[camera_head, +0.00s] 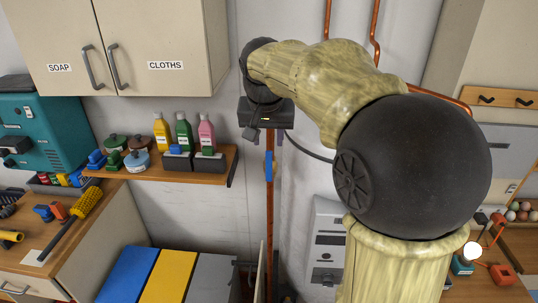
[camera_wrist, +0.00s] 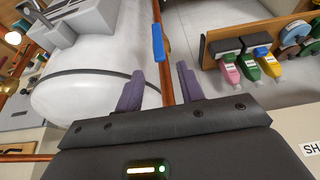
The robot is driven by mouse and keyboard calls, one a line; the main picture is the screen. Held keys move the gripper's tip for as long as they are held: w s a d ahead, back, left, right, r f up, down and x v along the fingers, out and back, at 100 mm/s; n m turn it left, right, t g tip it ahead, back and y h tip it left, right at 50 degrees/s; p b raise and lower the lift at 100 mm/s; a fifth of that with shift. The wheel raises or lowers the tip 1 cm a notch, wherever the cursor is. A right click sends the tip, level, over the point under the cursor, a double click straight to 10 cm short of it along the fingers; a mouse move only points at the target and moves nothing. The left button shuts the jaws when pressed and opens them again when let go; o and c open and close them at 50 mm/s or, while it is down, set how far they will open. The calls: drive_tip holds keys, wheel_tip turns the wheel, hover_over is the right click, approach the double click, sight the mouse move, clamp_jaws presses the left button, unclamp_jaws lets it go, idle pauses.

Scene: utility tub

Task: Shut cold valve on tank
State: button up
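The blue lever (camera_head: 268,165) of the cold valve sits on a vertical copper pipe (camera_head: 270,215) in the head view, just below my gripper (camera_head: 262,130). In the wrist view, which is turned over, the blue lever (camera_wrist: 157,43) lies roughly along the pipe, beyond the fingertips. My gripper (camera_wrist: 160,72) is open there, with its two purple fingers apart and nothing held. The pipe passes through the space between them in the picture; the lever looks clear of both fingers. The white rounded tank (camera_wrist: 85,80) is at left in the wrist view. My arm hides much of it in the head view.
Blue, yellow and grey lids (camera_head: 165,280) are below. A dark hose (camera_wrist: 95,72) crosses the tank. The wall between shelf and pipe is bare.

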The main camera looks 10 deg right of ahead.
sight(269, 151)
drive_tip(key=p+x, duration=0.2)
drive_tip(key=x, duration=0.7)
drive_tip(key=shift+f, duration=0.1)
clamp_jaws()
